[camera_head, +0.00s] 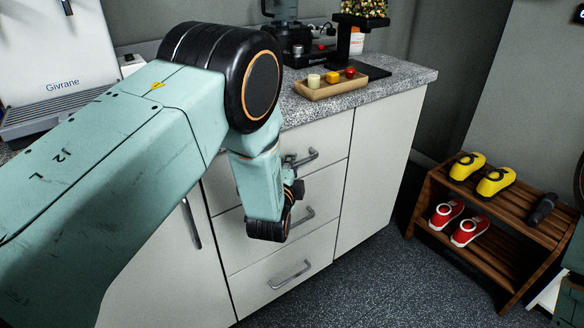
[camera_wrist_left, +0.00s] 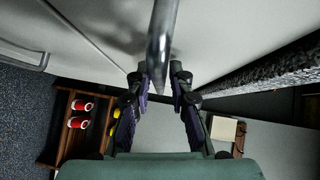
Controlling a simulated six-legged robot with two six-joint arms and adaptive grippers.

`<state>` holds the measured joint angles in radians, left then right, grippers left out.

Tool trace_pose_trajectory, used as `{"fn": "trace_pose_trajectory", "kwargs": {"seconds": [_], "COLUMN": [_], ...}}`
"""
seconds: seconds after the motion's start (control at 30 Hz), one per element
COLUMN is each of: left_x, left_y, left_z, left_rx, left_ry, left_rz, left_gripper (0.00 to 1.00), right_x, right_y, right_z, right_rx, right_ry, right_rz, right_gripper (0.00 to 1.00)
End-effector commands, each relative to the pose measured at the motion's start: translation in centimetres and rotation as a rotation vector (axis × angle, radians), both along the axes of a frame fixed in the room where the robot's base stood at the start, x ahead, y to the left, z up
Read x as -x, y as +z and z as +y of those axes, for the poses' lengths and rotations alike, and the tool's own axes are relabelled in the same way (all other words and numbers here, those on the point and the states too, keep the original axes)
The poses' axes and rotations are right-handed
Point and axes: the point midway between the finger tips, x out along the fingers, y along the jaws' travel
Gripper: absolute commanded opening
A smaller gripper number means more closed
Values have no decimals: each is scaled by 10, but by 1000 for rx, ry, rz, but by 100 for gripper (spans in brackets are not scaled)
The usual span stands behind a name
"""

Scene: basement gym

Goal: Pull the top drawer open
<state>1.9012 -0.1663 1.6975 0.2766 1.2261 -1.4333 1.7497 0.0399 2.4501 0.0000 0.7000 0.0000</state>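The white cabinet has three stacked drawers with grey bar handles. The top drawer (camera_head: 328,172) looks closed, its front in line with the drawers below. Its handle (camera_head: 312,155) shows just right of my left gripper (camera_head: 292,162). In the left wrist view the metal handle (camera_wrist_left: 163,32) runs down between the fingertips of my left gripper (camera_wrist_left: 160,76). The fingertips lie close on both sides of the bar and appear shut on it. In the head view my left arm covers the left part of the drawers. My right gripper is not in view.
The speckled counter (camera_head: 408,76) above holds a wooden tray (camera_head: 330,88) and a coffee grinder. The middle handle (camera_head: 302,217) and bottom handle (camera_head: 290,275) stick out below. A wooden shoe rack (camera_head: 500,208) stands at right. The floor (camera_head: 385,285) before the cabinet is clear.

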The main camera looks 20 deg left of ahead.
Motion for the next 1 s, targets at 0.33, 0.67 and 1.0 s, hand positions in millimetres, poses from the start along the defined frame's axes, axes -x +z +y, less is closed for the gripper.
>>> {"fn": "trace_pose_trajectory", "kwargs": {"seconds": [0.33,0.67,1.0], "left_x": [-2,-2,-2], "left_y": [0,0,0], "left_z": [-2,-2,-2], "left_rx": [0,0,0], "left_ry": [0,-1,-1], "left_rz": [1,0,0], "left_gripper": [5,0,0], "right_x": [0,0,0], "right_y": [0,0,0], "right_z": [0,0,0], "right_rx": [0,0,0], "right_ry": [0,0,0], "right_rz": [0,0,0], "right_gripper": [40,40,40]}}
